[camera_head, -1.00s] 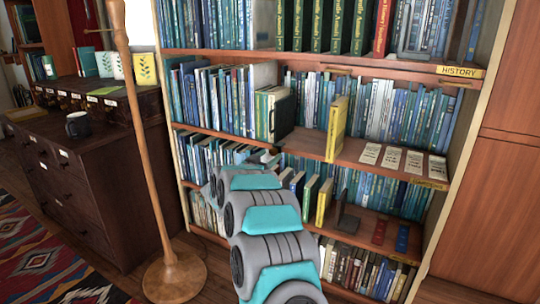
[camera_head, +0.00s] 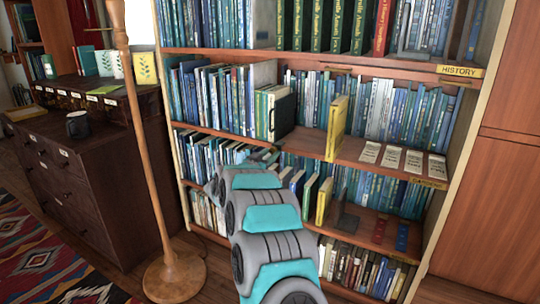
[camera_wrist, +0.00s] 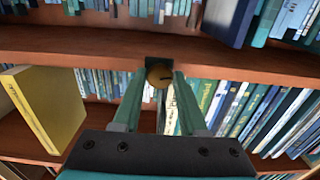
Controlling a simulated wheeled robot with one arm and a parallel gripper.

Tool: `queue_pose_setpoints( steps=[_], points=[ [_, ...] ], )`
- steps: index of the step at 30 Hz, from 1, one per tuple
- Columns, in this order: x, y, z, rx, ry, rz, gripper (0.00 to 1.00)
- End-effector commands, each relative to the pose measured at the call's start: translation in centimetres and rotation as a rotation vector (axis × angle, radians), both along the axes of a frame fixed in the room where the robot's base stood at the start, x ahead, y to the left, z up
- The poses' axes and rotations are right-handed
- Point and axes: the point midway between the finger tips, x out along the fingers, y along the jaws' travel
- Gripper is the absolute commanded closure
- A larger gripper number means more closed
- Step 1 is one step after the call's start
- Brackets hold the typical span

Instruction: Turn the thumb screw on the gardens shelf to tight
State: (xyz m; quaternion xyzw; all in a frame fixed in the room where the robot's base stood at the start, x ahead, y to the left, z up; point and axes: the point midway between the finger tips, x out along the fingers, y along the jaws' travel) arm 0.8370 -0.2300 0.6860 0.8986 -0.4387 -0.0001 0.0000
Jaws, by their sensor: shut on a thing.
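The thumb screw (camera_wrist: 159,75) is a round brass knob with a dark line across its face, under a small dark block at the shelf's edge in the wrist view. My gripper (camera_wrist: 159,80) is shut on it, with one green finger at each side. In the head view my gripper (camera_head: 268,156) is small, at the front edge of the shelf board (camera_head: 360,158), and the screw cannot be made out there. Whether the screw is tight cannot be told.
A yellow book (camera_head: 337,128) juts out on the shelf to the right of my gripper; it also shows at left in the wrist view (camera_wrist: 45,105). A dark bookend (camera_head: 284,115) stands just above my gripper. A wooden pole stand (camera_head: 150,150) is left of my arm.

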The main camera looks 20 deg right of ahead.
Motion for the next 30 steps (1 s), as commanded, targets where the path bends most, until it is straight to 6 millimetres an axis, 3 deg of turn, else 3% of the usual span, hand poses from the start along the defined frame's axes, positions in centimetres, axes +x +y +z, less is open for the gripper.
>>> queue_pose_setpoints(
  steps=[14, 30],
  points=[
    [0.01, 0.06, -0.15, 0.034, -0.043, 0.001, 1.0],
    [0.11, 0.18, -0.31, 0.303, -0.388, 0.002, 1.0]
  ],
)
